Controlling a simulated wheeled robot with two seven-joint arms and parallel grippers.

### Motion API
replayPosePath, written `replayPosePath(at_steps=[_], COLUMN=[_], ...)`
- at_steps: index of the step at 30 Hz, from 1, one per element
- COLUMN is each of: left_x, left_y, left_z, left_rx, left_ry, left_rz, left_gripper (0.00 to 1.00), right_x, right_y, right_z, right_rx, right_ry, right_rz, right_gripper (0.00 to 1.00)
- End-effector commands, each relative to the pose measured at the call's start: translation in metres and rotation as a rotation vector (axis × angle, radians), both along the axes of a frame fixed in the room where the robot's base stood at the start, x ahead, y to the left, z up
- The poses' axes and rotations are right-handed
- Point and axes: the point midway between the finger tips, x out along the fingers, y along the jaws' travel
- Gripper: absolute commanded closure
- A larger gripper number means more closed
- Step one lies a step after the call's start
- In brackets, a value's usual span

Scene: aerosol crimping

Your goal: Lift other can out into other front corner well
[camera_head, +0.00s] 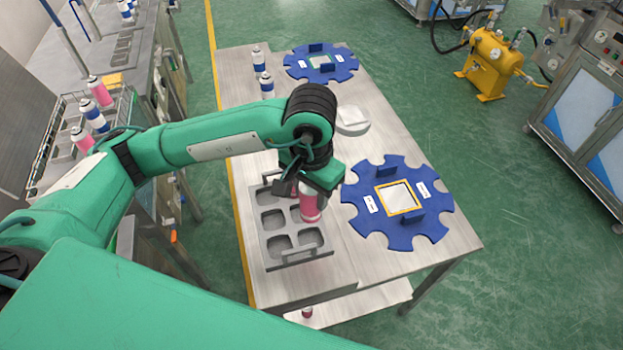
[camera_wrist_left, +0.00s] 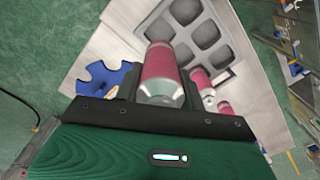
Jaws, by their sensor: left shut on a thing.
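My left gripper (camera_head: 316,182) is shut on a pink-red can with a pale metal end (camera_head: 310,208). The can is over the right side of the grey tray with square wells (camera_head: 268,262). In the left wrist view the can (camera_wrist_left: 160,72) is between the fingers (camera_wrist_left: 160,98), and the tray (camera_wrist_left: 232,48) shows beyond it with several empty-looking wells. I cannot tell whether the can's lower end is clear of a well. Two more pink cans (camera_wrist_left: 203,84) (camera_wrist_left: 225,108) show beside the held can. The gripper hides the tray's back part in the head view. My right gripper is not in view.
A blue notched wheel (camera_head: 355,205) lies right of the tray, and another (camera_head: 295,68) is at the table's far end. White-and-blue cans (camera_head: 266,84) stand at the far left. A white round piece (camera_head: 352,121) lies between. The tray has raised handles (camera_head: 305,256).

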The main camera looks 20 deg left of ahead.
Motion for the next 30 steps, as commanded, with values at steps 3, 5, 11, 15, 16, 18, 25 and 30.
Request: replayPosePath(at_steps=[3, 5, 11, 15, 16, 18, 25, 30], left_x=[-0.001, -0.001, -0.001, 0.0, 0.0, 0.0, 0.0, 0.0], left_y=[0.0, 0.0, 0.0, 0.0, 0.0, 0.0, 0.0, 0.0], left_z=[-0.012, -0.018, -0.038, -0.055, -0.057, -0.063, -0.08, -0.092], left_rx=[0.0, 0.0, 0.0, 0.001, 0.001, 0.001, 0.0, 0.0], left_ry=[0.004, 0.003, 0.002, 0.0, 0.0, 0.0, 0.0, 0.0], left_rz=[0.001, 0.001, 0.0, 0.0, -0.001, -0.001, -0.001, -0.001], left_gripper=[0.82, 0.82, 0.82, 0.82, 0.82, 0.82, 0.82, 0.82], right_x=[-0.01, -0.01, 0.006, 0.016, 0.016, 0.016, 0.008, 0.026], right_y=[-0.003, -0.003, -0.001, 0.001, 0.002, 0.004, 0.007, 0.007], right_z=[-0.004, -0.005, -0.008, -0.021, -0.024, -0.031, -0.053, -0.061], right_rx=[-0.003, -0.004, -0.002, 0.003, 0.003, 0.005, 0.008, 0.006], right_ry=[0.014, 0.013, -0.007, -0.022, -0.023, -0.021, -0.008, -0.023], right_rz=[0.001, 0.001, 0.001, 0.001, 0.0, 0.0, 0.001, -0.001], right_gripper=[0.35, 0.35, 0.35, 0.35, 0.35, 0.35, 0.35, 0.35])
